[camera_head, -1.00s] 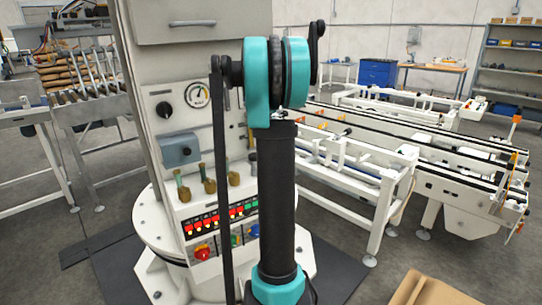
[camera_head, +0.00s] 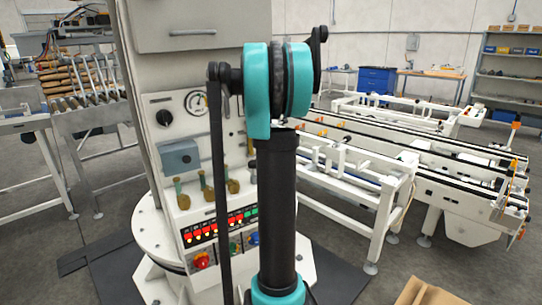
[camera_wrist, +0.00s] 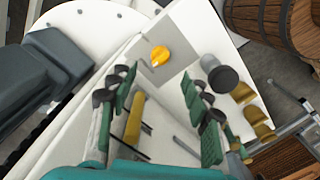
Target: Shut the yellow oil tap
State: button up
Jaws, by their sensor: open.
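The oil taps are a row of small brass taps with upright handles on the white machine's front; in the head view, one is on the left (camera_head: 183,200), one in the middle (camera_head: 208,193) and one on the right (camera_head: 233,187). I cannot tell which is the yellow one. The wrist view shows brass tap bodies (camera_wrist: 243,93) to the right of my gripper (camera_wrist: 158,77). My gripper is open, its green fingers spread over the panel. My arm hides my gripper in the head view.
A yellow rotary knob (camera_wrist: 160,56) sits on a grey plate beyond the fingertips. A dark grey cylinder (camera_wrist: 223,78) sticks out beside it. A wooden barrel (camera_wrist: 265,25) stands upper right. Conveyors (camera_head: 400,150) stand at right.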

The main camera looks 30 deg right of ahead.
notch_tip(320, 180, up, 4)
jog(key=shift+f, duration=0.15)
dwell(0.5)
